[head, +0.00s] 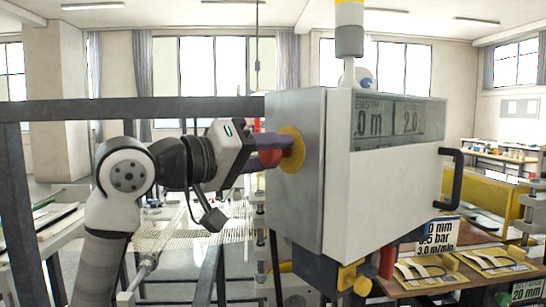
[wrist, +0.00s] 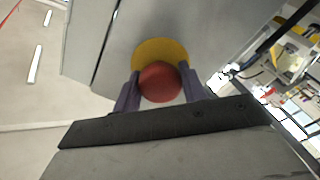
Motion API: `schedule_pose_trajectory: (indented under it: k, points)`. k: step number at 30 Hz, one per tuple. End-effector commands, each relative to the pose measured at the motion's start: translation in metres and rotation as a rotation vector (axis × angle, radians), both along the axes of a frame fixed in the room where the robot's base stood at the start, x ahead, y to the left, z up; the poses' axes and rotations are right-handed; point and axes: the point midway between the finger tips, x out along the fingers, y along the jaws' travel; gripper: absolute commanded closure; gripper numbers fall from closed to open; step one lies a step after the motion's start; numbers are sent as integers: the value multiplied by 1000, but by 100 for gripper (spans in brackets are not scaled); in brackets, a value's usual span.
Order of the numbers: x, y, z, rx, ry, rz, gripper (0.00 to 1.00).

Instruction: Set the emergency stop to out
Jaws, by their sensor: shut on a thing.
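The emergency stop is a red mushroom button (wrist: 160,82) on a yellow round plate (head: 291,149), on the left side face of a white and grey control box (head: 345,200). In the head view only a part of the red button (head: 268,158) shows between the fingers. My gripper (wrist: 161,88) has its two purple fingers on either side of the red button, shut on it. The gripper also shows in the head view (head: 275,150), reaching in from the left, level with the button. Whether the button is in or out cannot be told.
A black handle (head: 452,175) sticks out at the box's right. A yellow and grey signal lamp (head: 349,30) stands on top. A dark rail (head: 160,108) runs behind my arm. A wooden table (head: 440,280) with yellow-edged pieces is at the lower right.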

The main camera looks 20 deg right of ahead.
Motion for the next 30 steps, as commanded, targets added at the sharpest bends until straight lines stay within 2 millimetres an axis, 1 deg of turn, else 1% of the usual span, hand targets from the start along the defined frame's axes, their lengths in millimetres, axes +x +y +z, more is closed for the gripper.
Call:
schedule_pose_trajectory:
  k: [3, 4, 8, 9, 17, 20, 23, 26, 30]
  points:
    - [0, 1, -2, 4, 1, 0, 99]
    - [0, 1, -2, 4, 1, 0, 55]
    - [0, 1, -1, 4, 1, 0, 38]
    - [0, 1, -1, 3, 1, 1, 36]
    - [0, 1, -1, 3, 1, 0, 36]
    - [-1, 7, -2, 3, 2, 1, 36]
    - [-4, 21, -4, 3, 1, 4, 36]
    - [-9, 41, -5, 2, 1, 6, 36]
    - [-17, 74, -5, 3, 1, 6, 36]
